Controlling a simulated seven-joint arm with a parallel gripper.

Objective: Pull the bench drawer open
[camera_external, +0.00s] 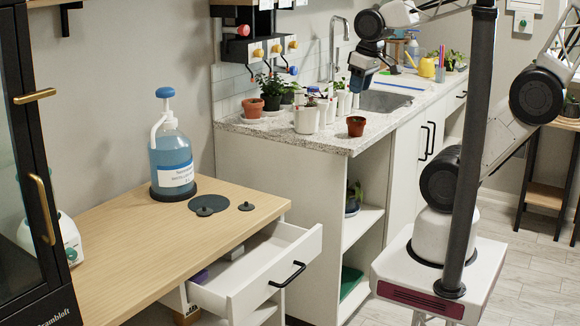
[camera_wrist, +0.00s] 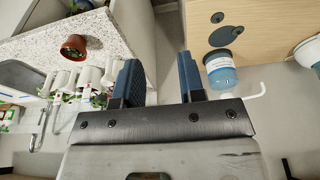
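The bench drawer (camera_external: 275,270) is white and stands pulled out from under the wooden bench top (camera_external: 120,235). Its black bar handle (camera_external: 288,274) is on the front, and the inside shows, with a purple thing (camera_external: 200,276) and a pale thing in it. My gripper (camera_external: 358,88) is high above the stone counter, well up and to the right of the drawer, touching nothing. In the wrist view its two fingers (camera_wrist: 159,78) are apart with nothing between them. The bench top (camera_wrist: 255,40) shows there at upper right; I cannot make out the drawer.
A blue pump bottle (camera_external: 171,160) and dark discs (camera_external: 207,203) are on the bench. Potted plants (camera_external: 271,90), white cups (camera_external: 306,118), a terracotta pot (camera_external: 356,126) and a sink (camera_external: 385,100) are on the counter. A dark cabinet (camera_external: 25,180) stands at left. Floor is clear before the drawer.

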